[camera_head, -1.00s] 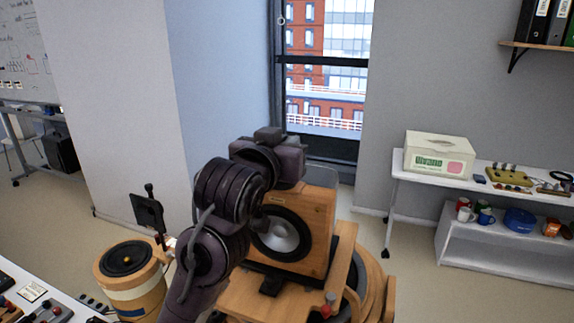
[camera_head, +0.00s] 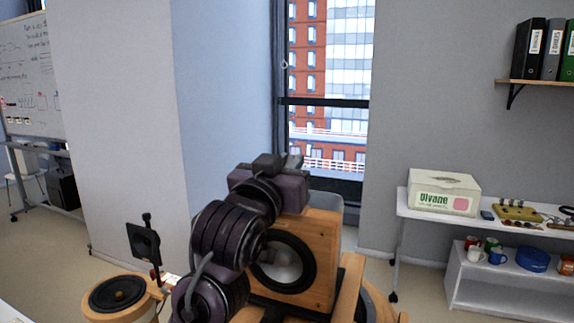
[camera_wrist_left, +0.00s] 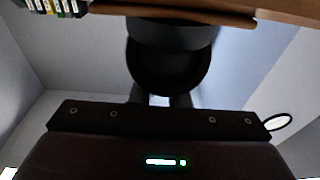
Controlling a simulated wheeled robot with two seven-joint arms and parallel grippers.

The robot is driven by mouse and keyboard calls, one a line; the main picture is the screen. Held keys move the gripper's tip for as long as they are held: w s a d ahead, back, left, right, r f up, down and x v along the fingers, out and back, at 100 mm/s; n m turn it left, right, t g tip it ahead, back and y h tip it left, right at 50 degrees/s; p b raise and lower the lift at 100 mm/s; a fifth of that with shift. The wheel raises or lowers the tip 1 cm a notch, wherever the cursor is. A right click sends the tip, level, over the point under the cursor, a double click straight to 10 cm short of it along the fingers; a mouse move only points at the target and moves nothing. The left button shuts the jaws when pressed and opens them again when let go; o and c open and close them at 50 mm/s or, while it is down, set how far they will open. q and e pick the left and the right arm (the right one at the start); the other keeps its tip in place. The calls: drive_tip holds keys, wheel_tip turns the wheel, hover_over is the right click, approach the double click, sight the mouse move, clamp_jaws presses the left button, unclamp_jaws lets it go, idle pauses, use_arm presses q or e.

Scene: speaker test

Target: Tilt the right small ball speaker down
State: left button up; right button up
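No ball-shaped speaker can be made out for sure in the head view. My left arm comes up from the bottom left, and my left gripper (camera_head: 270,180) is at the top of a wooden box speaker (camera_head: 320,262), in front of its upper left part. Its fingers cannot be made out there. In the left wrist view a dark rounded thing (camera_wrist_left: 168,68) hangs just beyond the dark gripper body, under a wooden edge (camera_wrist_left: 190,12); I cannot tell whether it is the small ball speaker or whether the fingers touch it. My right gripper is not in view.
A round wooden speaker (camera_head: 117,293) and a small black panel on a stand (camera_head: 143,243) are at lower left. A white shelf unit (camera_head: 505,285) with a box (camera_head: 443,192) and mugs stands at right. A window (camera_head: 330,95) is behind.

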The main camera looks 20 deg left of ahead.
use_arm(q)
drive_tip(key=shift+o, duration=1.4)
drive_tip(key=shift+w+f, duration=0.1)
drive_tip(key=shift+f, duration=0.1)
drive_tip(key=shift+w+a, duration=0.1)
drive_tip(key=shift+a, duration=0.05)
drive_tip(key=s+f+b, duration=0.1)
drive_tip(key=s+b, duration=0.2)
drive_tip(key=s, duration=0.4)
drive_tip(key=shift+s, duration=0.35)
drive_tip(key=shift+a+f, duration=0.1)
